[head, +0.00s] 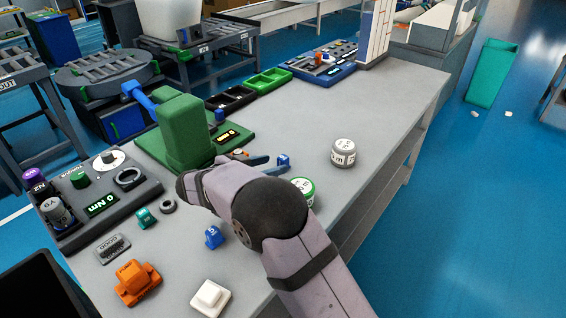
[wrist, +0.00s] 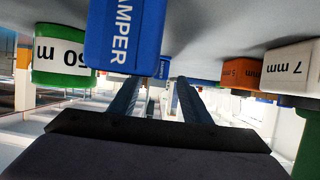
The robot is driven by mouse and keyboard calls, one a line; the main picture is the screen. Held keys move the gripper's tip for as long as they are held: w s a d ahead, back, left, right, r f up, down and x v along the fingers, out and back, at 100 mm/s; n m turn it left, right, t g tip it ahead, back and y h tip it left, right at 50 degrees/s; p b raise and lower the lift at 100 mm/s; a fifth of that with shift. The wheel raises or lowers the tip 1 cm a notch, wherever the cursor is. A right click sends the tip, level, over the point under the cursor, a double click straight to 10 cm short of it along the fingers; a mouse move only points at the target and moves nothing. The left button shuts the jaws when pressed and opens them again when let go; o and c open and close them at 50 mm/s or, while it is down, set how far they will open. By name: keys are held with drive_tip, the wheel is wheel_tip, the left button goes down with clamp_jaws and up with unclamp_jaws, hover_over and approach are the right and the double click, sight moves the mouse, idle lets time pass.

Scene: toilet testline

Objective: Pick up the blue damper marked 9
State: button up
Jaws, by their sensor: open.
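A small blue block (head: 284,161) stands on the grey bench just beyond my gripper (head: 262,164); I cannot read its number. Another blue block (head: 213,238) stands nearer the front edge, with a pale mark too small to read surely. In the wrist view, which is upside down, a large blue damper (wrist: 125,35) shows the word "AMPER" but no number. A smaller blue block (wrist: 163,67) shows farther off between the finger lines. My gripper's two fingers (wrist: 158,82) are apart with nothing between them. The large damper sits close, beside and over the left fingertip.
A green-rimmed roll (head: 304,188) sits beside my arm; a white roll (head: 343,152) stands farther right. A green press (head: 185,130) stands left of my gripper. An orange piece (wrist: 238,74) and a white piece (wrist: 292,70) flank the right finger. The bench's far right is clear.

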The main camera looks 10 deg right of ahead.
sight(280, 162)
drive_tip(key=shift+p+x, duration=0.6)
drive_tip(key=shift+x, duration=1.7)
drive_tip(key=shift+a, duration=0.1)
clamp_jaws()
